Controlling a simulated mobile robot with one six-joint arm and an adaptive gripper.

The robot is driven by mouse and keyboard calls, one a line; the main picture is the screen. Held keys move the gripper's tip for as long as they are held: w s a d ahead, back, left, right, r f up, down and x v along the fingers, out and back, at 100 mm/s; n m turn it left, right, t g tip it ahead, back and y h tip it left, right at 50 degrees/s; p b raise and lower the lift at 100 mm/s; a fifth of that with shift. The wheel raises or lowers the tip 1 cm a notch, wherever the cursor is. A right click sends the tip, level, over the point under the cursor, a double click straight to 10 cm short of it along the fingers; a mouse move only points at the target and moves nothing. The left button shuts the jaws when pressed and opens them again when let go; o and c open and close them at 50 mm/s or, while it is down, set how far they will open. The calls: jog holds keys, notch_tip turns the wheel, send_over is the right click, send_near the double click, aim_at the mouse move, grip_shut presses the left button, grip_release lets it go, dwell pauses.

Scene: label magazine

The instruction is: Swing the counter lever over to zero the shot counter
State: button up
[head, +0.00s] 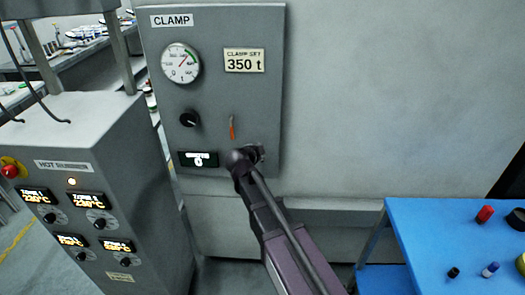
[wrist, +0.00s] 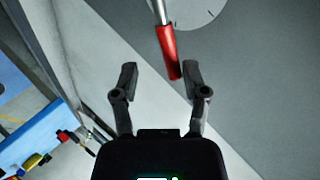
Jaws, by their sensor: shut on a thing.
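The clamp panel (head: 215,100) stands upright in front of me. The counter lever (head: 232,127) is a small orange-red handle on it, hanging nearly straight down. In the wrist view its red grip (wrist: 168,52) runs on a silver rod, slightly tilted, with its lower end by the right fingertip. My gripper (head: 252,153) is just below and right of the lever. The lever's mounting is partly out of view.
A round gauge (head: 181,63), a black knob (head: 189,119) and a "350 t" plate (head: 244,60) are on the panel. A grey hot runner cabinet (head: 75,190) stands left. A blue table (head: 420,235) with small items stands right.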

jog(key=a+f+p+v, duration=0.1)
jog(key=p+v, duration=0.4)
jog(key=v, duration=0.8)
jog(key=shift+s+a+r, duration=0.15)
jog(key=shift+s, duration=0.15)
dwell(1.3)
dwell(0.6)
jog(key=s+d+f+n+g+y, duration=0.1)
jog(key=s+d+f+n+g, duration=0.2)
jog(key=d, duration=0.5)
jog(key=s+d+f+n+g+y, duration=0.2)
jog(key=s+d+f+n+g, duration=0.1)
jog(key=d, duration=0.6)
jog(key=s+d+f+n+g+y, duration=0.2)
jog(key=s+d+f+n+g, duration=0.2)
jog(key=s+d+n, duration=0.3)
jog(key=shift+d+n+g, duration=0.65)
jog(key=shift+n+g, duration=0.15)
jog(key=shift+w+f, duration=0.1)
